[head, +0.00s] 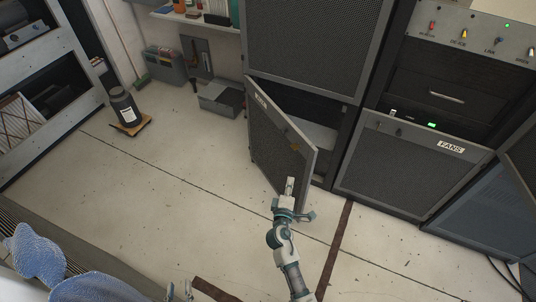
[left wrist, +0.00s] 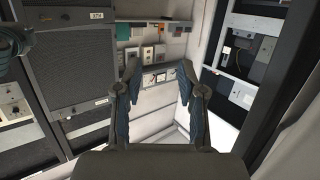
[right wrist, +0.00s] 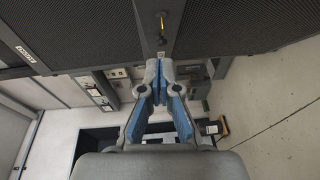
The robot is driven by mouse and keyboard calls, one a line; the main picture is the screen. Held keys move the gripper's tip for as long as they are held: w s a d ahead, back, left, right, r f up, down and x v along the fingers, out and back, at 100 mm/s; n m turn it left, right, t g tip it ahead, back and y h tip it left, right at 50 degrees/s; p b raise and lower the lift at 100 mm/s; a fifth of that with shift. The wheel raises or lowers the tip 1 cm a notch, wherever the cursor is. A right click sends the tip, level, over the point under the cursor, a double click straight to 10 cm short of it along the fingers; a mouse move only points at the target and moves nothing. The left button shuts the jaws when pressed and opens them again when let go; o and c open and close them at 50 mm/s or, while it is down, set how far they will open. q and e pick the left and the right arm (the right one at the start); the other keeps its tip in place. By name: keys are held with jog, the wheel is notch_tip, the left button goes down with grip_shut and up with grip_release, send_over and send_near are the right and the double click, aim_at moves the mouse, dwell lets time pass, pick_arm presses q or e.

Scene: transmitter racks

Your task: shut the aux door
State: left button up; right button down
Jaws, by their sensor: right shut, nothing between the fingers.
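The aux door (head: 278,140) is a dark mesh panel with a light frame on the middle rack, and it stands swung out, with the dark bay (head: 318,125) open behind it. Its label is too small to read. My right gripper (head: 290,183) is shut and empty, close to the door's lower free corner; contact cannot be told. In the right wrist view its fingertips (right wrist: 165,68) are together just below a light strip with a yellow latch (right wrist: 161,28). My left gripper (left wrist: 158,78) is open and empty. Its tips (head: 181,290) show at the head view's bottom edge.
The fans door (head: 410,165) on the rack to the right looks shut. Another panel (head: 522,150) juts out at the far right. A black canister (head: 124,106) stands on a small board at the left. A grey box (head: 218,98) sits by the wall.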

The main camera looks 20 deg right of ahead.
notch_tip(320, 180, up, 2)
jog(key=d, duration=0.1)
jog(key=b, duration=0.1)
send_near(308, 146)
jog(key=w+d, duration=0.2)
jog(key=w, duration=0.3)
jog(key=shift+w+d+f+h, duration=0.1)
jog(key=shift+d+f+h, duration=0.1)
jog(key=shift+d+h, duration=0.3)
pick_arm(q)
jog(key=r, duration=0.1)
jog(key=r+t, duration=0.1)
jog(key=r, duration=0.1)
jog(key=d+r+t, duration=0.1)
jog(key=shift+w+r+h, duration=0.3)
jog(key=shift+r, duration=0.05)
pick_arm(e)
jog(key=shift+d+f, duration=0.1)
jog(key=shift+d, duration=0.25)
